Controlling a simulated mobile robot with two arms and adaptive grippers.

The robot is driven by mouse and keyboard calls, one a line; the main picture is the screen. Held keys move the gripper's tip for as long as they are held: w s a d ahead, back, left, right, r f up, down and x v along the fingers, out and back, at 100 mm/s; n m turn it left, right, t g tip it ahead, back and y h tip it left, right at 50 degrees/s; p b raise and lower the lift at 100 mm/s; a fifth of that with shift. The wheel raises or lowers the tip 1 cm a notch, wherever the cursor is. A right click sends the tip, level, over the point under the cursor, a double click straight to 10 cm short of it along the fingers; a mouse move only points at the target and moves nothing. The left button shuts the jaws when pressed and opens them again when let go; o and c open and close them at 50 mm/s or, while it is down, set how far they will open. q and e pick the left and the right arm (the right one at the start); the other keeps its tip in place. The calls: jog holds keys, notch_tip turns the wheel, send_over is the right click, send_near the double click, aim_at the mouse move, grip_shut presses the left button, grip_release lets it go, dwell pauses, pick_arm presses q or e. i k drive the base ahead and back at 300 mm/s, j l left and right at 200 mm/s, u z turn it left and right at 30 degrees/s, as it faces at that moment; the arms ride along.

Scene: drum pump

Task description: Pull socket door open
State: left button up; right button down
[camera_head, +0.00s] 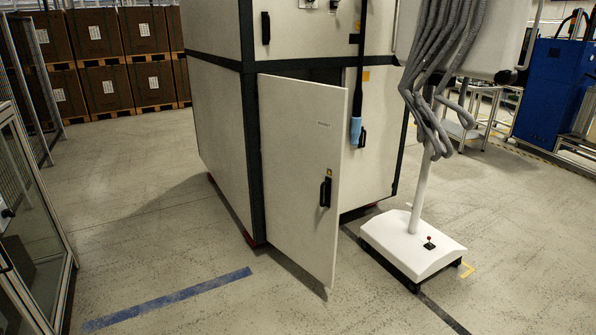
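The socket door (295,150) is a tall, pale panel low on the front of a large white cabinet (215,110). It stands ajar, its left edge at the cabinet's dark corner post and its right edge swung out toward me. A black handle (325,192) sits near its right edge, with a small yellow label above it. A dark gap shows above the door; the cabinet's inside is mostly hidden behind it. Neither of my grippers is in view.
A blue plug (355,131) hangs on a black cable just right of the door. A white pedestal (412,245) with a pole and grey hoses (437,60) stands to the right. A glass-sided frame (35,220) is at the left. Floor in front is clear.

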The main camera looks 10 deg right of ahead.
aim_at(303, 124)
jog(key=i+l+u, duration=0.1)
jog(key=u, duration=0.25)
jog(key=l+u, duration=0.2)
jog(key=u, duration=0.15)
jog(key=i+l+u, duration=0.1)
jog(key=u, duration=0.25)
jog(key=l, duration=0.1)
